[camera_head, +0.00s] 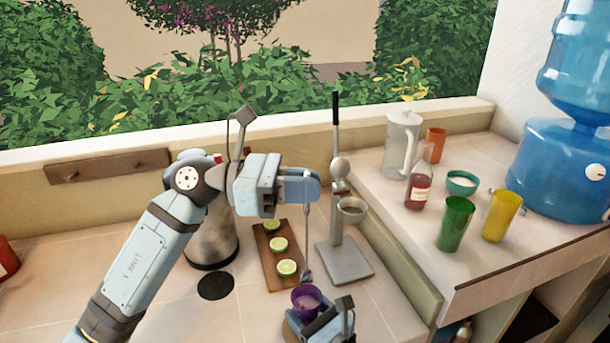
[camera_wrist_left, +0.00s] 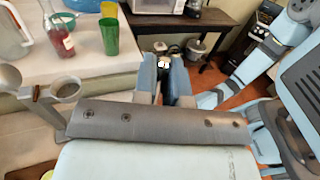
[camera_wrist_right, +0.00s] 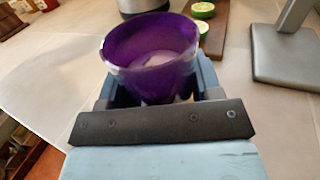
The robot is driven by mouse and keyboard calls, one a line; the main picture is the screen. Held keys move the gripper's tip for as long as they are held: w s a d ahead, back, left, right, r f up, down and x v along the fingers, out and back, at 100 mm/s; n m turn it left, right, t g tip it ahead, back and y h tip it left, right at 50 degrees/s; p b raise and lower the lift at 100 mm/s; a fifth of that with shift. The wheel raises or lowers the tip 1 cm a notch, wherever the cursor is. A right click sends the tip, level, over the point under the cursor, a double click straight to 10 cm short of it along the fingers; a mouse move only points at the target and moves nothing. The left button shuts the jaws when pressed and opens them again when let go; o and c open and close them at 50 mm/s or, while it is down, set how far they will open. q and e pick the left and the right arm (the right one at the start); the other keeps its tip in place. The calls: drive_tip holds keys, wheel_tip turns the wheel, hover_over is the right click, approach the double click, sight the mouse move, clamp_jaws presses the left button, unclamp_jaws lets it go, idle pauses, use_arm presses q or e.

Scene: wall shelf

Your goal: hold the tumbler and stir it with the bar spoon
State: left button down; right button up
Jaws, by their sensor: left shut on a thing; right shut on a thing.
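The purple tumbler (camera_head: 306,302) is upright, low in the head view, with something pale inside. My right gripper (camera_head: 318,322) is shut around it; the right wrist view shows the tumbler (camera_wrist_right: 150,62) between both fingers. The bar spoon (camera_head: 307,240) hangs nearly vertical from my left gripper (camera_head: 308,187), which is shut on its upper part. The spoon's bowl end (camera_head: 306,275) shows just above and behind the tumbler's rim, outside it. The left wrist view shows the left fingers (camera_wrist_left: 165,72); most of the spoon is hidden there.
A board with lime halves (camera_head: 269,256) lies behind the tumbler. A grey citrus press (camera_head: 345,262) stands to its right. The raised right counter holds a pitcher (camera_head: 397,150), bottle (camera_head: 418,192), green cup (camera_head: 455,224), yellow cup (camera_head: 500,217) and bowl (camera_head: 461,184).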

use_arm(q)
drive_tip(key=shift+f, duration=4.9)
drive_tip(key=shift+s, duration=0.2)
